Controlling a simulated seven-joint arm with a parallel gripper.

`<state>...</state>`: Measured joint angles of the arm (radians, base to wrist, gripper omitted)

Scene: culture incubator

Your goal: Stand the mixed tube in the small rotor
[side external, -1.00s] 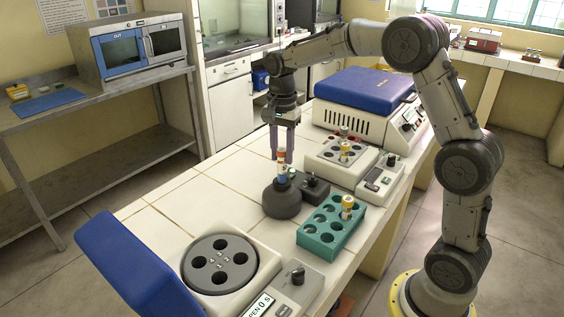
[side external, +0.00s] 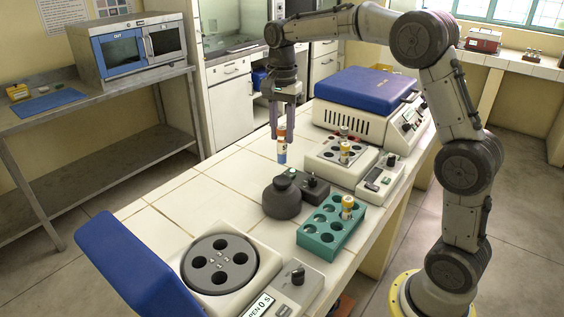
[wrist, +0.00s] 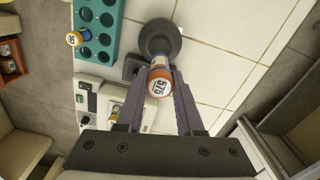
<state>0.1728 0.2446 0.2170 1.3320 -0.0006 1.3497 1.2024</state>
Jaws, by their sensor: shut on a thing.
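My gripper (side external: 283,132) is shut on a tube (side external: 282,152) with an orange and white top and a blue lower part. It holds the tube roughly upright in the air above the dark grey vortex mixer (side external: 282,203), apart from it. In the wrist view the tube's cap (wrist: 159,84) reads 575 and sits between the fingertips. The small rotor (side external: 218,264) is a grey disc with several empty-looking holes, in the open centrifuge at the front left. Its blue lid (side external: 135,265) is raised.
A larger centrifuge with a shut blue lid (side external: 365,92) stands farther back. The left bench tiles are clear.

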